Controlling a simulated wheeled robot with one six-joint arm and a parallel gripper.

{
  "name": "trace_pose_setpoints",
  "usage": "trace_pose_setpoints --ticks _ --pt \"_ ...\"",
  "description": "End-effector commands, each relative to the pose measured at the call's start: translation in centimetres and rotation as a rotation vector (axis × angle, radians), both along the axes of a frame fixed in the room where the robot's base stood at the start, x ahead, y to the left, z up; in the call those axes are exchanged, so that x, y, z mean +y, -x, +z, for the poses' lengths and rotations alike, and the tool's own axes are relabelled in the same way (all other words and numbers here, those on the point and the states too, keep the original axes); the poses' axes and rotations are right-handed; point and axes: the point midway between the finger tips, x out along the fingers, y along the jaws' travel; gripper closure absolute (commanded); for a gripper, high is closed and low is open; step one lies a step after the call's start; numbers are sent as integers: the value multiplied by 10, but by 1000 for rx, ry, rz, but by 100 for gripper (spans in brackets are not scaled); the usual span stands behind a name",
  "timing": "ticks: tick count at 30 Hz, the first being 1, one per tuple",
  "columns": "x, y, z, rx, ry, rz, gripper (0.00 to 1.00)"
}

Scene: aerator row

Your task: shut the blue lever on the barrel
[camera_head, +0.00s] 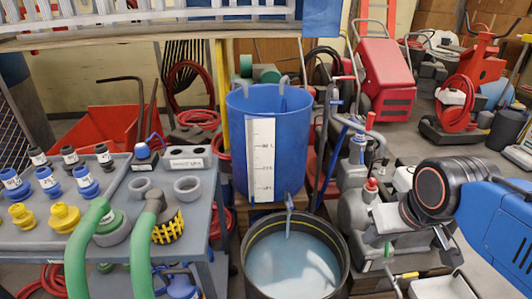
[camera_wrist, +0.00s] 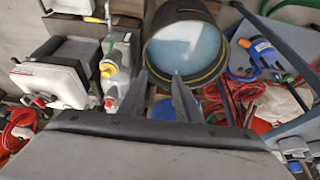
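The tall blue barrel (camera_head: 295,135) stands in the middle of the head view, with a white scale strip on its front. Low on its front is a small tap with a blue lever (camera_head: 289,202). A thin stream of water runs from the tap into a round black tub (camera_head: 255,283). The tub of pale blue water also shows in the wrist view (camera_wrist: 228,50). My gripper (camera_wrist: 159,78) has its two dark fingers spread apart with nothing between them. In the head view my arm is at the right, apart from the barrel and lever. I cannot make out the lever in the wrist view.
A grey bench (camera_head: 30,238) with fittings and green hoses stands at the left. Grey pump machinery (camera_head: 358,215) stands right of the tub, near my arm. Poles and hoses stand just right of the barrel. A red machine (camera_head: 385,80) is behind.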

Motion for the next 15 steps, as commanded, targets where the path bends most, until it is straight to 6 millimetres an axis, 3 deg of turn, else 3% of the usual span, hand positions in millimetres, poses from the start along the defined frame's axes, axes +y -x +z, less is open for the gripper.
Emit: trace_pose_setpoints --ticks 10,15 --pt "0 -1 0 1 -1 0 69" --pt "3 -17 8 23 -10 3 69"
